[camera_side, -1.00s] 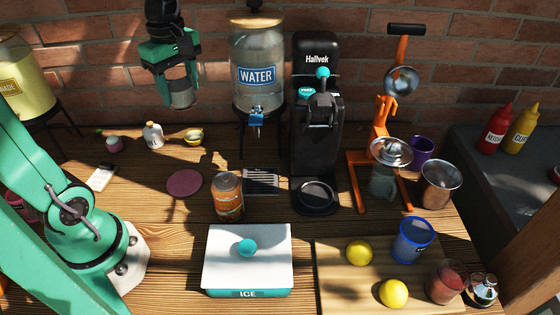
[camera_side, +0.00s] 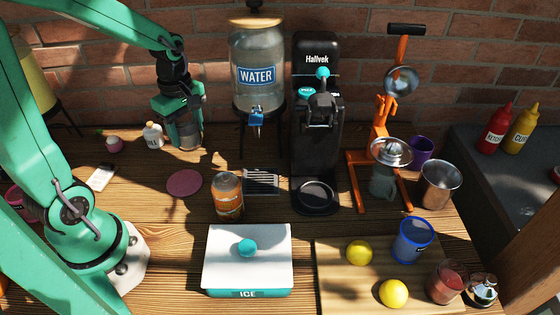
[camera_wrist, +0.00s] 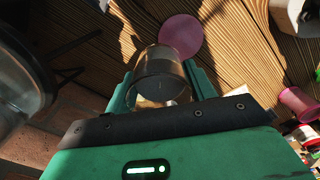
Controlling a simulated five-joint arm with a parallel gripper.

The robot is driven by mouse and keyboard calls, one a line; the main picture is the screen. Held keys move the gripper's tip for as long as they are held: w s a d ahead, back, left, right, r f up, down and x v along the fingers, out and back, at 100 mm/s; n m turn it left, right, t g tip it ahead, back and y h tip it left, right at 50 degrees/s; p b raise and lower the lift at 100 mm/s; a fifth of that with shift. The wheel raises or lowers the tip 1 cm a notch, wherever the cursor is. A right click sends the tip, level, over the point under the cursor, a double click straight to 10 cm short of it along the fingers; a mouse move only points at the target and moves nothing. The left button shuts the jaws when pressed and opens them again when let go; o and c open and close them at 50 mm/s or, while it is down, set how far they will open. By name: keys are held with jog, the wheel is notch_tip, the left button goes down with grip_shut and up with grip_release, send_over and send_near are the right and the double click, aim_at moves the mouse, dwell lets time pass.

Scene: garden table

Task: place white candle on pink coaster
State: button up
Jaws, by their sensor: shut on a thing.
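The pink coaster (camera_side: 184,183) lies flat and bare on the wooden table, left of the orange can; it also shows at the top of the wrist view (camera_wrist: 181,35). My gripper (camera_side: 187,133) is behind the coaster in the side view, pointing down. It is shut on a clear, greyish glass cup (camera_wrist: 160,78), which it holds apart from the coaster. The cup also shows between the fingers in the side view (camera_side: 190,138). I cannot tell whether this cup contains the white candle, and I see no separate white candle.
An orange can (camera_side: 228,197) stands just right of the coaster. The water dispenser (camera_side: 257,75) is right of my gripper. A white bottle (camera_side: 153,136) and a small pink pot (camera_side: 114,145) stand to the left. The table in front of the coaster is clear.

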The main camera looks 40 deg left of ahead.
jog(key=shift+f, duration=4.9)
jog(key=shift+f, duration=0.1)
jog(key=o, duration=1.3)
jog(key=shift+r, duration=6.15)
